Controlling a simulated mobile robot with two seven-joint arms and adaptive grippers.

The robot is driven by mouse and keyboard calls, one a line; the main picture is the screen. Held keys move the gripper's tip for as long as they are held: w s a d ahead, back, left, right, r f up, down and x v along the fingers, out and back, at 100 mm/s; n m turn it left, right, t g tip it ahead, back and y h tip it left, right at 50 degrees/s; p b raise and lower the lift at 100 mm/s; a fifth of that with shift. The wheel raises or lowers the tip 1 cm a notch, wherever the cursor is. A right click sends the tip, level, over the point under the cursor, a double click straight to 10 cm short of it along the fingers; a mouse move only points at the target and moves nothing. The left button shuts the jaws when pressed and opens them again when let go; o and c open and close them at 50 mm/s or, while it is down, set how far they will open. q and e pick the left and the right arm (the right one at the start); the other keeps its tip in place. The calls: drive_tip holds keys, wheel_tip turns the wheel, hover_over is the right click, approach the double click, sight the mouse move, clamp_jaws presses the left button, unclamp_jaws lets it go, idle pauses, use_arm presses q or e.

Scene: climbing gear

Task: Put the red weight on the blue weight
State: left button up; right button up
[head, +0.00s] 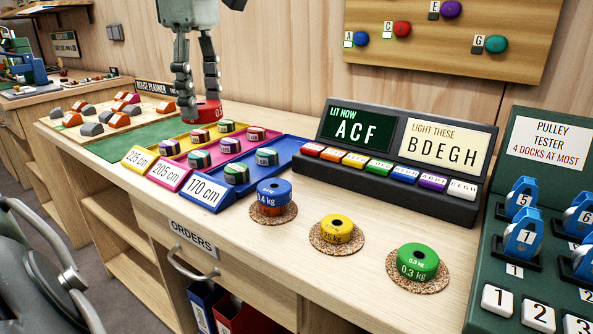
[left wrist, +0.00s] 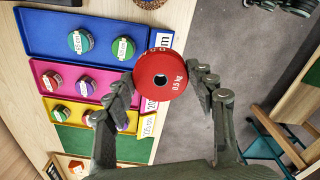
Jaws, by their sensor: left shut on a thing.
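The red weight (head: 208,111), marked 0.5 kg, is between the fingers of my left gripper (head: 199,100), which is shut on it above the back of the bench. In the left wrist view the red weight (left wrist: 161,76) lies between both fingers (left wrist: 166,82), its centre hole facing the camera. The blue weight (head: 274,188), marked 0.4 kg, sits on an orange-red weight (head: 271,210) on a cork mat (head: 290,214), to the right of and nearer than my left gripper. The blue weight's top is bare. My right gripper is not in view.
A yellow weight (head: 337,227) and a green weight (head: 418,258) sit on cork mats to the right. Yellow, pink and blue trays (head: 284,148) with small rolls lie between gripper and blue weight. A black lamp panel (head: 403,171) stands behind the mats.

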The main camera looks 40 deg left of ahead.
use_arm(q)
hover_over(274, 186)
wheel_tip(274, 186, down, 7)
drive_tip(key=shift+r+p, duration=0.1)
drive_tip(key=shift+p, duration=0.2)
wheel_tip(274, 186, down, 4)
drive_tip(key=shift+r, duration=0.1)
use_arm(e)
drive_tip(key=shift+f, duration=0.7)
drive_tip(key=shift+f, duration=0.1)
use_arm(q)
drive_tip(key=o, duration=1.2)
drive_tip(key=shift+f, duration=0.2)
drive_tip(key=o, duration=0.4)
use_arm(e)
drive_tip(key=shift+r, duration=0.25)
use_arm(q)
drive_tip(key=shift+r, duration=0.15)
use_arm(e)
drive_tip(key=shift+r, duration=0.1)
